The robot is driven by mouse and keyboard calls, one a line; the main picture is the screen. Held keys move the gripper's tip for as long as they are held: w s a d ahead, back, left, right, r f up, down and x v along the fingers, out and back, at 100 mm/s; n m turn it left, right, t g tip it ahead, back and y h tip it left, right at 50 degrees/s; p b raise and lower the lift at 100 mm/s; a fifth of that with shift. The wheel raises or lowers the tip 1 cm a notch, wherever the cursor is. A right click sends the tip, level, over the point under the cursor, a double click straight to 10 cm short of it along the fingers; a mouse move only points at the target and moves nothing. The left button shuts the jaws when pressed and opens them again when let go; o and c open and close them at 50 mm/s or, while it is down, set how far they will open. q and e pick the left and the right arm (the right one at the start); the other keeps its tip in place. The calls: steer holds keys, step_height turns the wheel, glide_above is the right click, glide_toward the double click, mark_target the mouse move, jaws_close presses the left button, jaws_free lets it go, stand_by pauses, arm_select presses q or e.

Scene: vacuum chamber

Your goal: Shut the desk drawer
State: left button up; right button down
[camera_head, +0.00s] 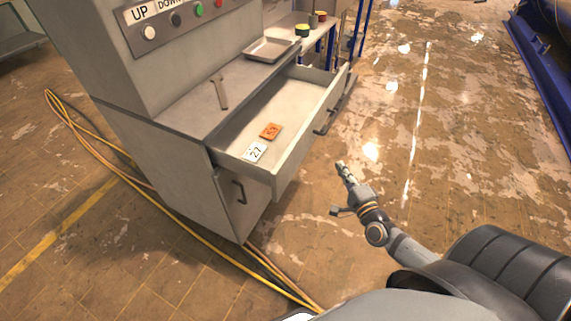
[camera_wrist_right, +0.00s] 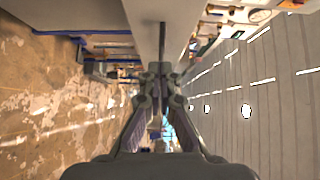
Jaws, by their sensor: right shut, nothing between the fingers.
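The desk drawer (camera_head: 292,142) is pulled out from the grey desk in the head view. A white tag marked 27 (camera_head: 254,152) and an orange tag (camera_head: 270,131) lie in it. Its front carries a dark handle (camera_head: 325,122). My right gripper (camera_head: 341,166) is to the right of the drawer front, apart from it in the picture, with its fingers shut and empty. In the right wrist view the gripper (camera_wrist_right: 160,70) shows with its fingers together. My left gripper is not in view.
A wrench-like tool (camera_head: 219,92) and a metal tray (camera_head: 270,49) lie on the desk top. A cupboard door handle (camera_head: 239,192) is below the drawer. Yellow cables (camera_head: 170,201) run along the floor. The floor right of the drawer is clear.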

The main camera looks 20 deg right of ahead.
steer(key=w, duration=0.8)
steer(key=w+a+b, duration=0.1)
steer(key=w, duration=0.4)
steer(key=shift+w+a, duration=0.3)
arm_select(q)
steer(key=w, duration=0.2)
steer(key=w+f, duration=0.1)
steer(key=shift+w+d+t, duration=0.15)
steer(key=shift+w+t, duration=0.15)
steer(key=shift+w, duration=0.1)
